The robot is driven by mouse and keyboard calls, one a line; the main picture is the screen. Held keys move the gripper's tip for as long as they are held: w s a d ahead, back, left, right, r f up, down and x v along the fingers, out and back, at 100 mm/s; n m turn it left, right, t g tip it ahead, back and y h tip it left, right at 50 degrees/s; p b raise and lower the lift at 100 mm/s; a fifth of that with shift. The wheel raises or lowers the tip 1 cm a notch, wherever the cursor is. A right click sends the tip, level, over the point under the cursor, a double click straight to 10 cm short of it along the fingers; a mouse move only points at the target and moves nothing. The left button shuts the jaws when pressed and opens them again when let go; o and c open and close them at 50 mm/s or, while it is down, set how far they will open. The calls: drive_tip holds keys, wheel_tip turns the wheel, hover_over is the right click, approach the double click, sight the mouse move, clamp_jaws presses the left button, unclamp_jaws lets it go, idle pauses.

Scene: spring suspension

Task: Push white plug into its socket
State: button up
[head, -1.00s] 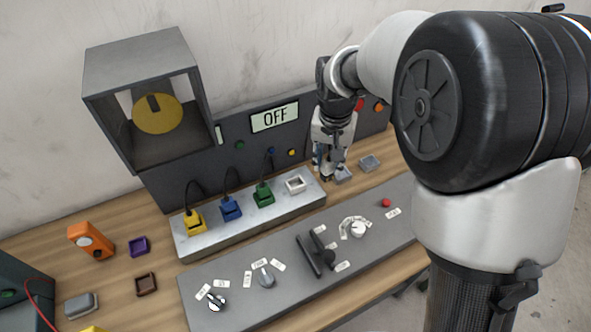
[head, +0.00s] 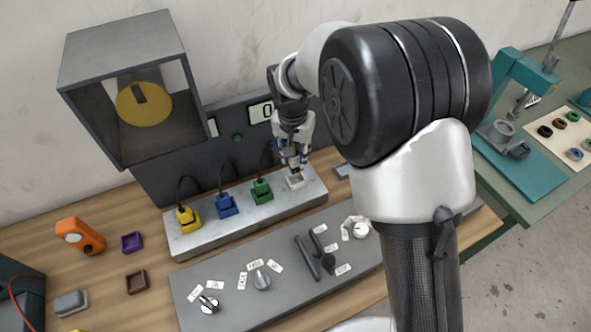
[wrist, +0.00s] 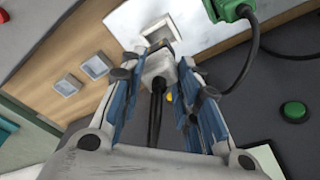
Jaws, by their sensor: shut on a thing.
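The white plug (wrist: 157,68) with its dark cord is between the fingers of my gripper (wrist: 158,72) in the wrist view. My gripper is shut on it. The white square socket (wrist: 158,32) lies just beyond the plug, at the right end of the pale strip. In the head view my gripper (head: 293,164) points down right over the white socket (head: 295,182). The fingers hide most of the plug there. I cannot tell whether the plug touches the socket or is partly in it.
Yellow (head: 187,219), blue (head: 227,206) and green (head: 261,191) plugs sit along the pale strip (head: 213,234) to the left. A grey panel (head: 222,276) with knobs and a lever lies in front. A dark panel with a display (head: 260,114) stands behind.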

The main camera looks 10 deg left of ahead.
sight(296, 167)
drive_tip(key=shift+f+b, duration=0.6)
drive_tip(key=shift+f, duration=2.35)
drive_tip(key=shift+f, duration=0.1)
drive_tip(key=o, duration=1)
drive_tip(key=shift+o, duration=0.2)
